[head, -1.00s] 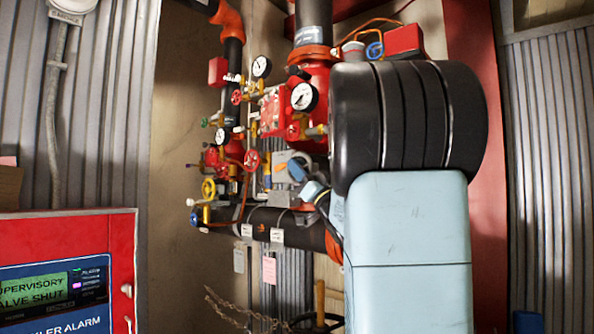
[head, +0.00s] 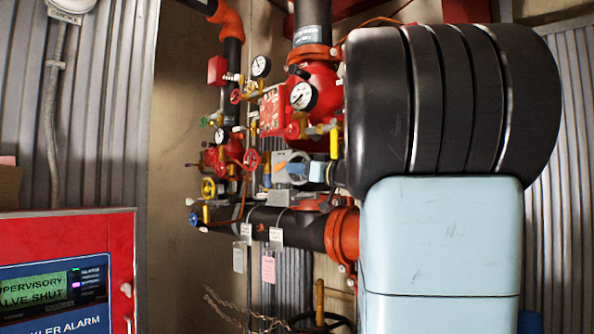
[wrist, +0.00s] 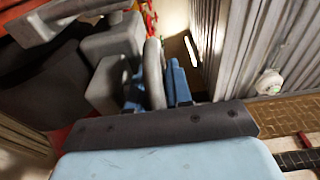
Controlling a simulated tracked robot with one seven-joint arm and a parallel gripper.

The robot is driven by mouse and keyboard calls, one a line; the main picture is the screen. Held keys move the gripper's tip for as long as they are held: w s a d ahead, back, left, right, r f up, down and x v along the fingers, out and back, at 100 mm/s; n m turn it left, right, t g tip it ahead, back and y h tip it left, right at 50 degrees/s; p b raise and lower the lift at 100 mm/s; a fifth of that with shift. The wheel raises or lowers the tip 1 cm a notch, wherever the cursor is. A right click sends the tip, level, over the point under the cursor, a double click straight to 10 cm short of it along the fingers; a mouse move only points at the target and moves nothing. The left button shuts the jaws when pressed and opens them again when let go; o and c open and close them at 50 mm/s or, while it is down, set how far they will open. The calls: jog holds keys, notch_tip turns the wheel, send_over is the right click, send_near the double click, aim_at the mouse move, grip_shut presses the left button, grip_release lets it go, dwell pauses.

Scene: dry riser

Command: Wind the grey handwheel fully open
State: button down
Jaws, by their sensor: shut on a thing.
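The grey handwheel (head: 290,157) is on the pipework in the middle of the head view, partly covered by my gripper. In the wrist view a curved grey rim (wrist: 153,72) stands between the blue fingers of my gripper (wrist: 155,88). The gripper is shut on this rim. In the head view my gripper (head: 300,170) reaches the wheel from the right, its light blue body roughly level. The alarm panel (head: 125,250) at lower left has a lit green display (head: 35,288) with the words "supervisory" and "valve shut", partly cut off.
Red, yellow and blue small valves and gauges (head: 302,96) crowd around the wheel. A thick black pipe (head: 300,225) with an orange coupling (head: 343,235) runs just below. A wooden handle (head: 319,300) and a chain (head: 235,312) are lower down. My own arm hides the right side.

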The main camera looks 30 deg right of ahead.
jog(key=shift+g, duration=0.3)
jog(key=c, duration=1.4)
grip_release()
jog(key=shift+w+a, duration=0.1)
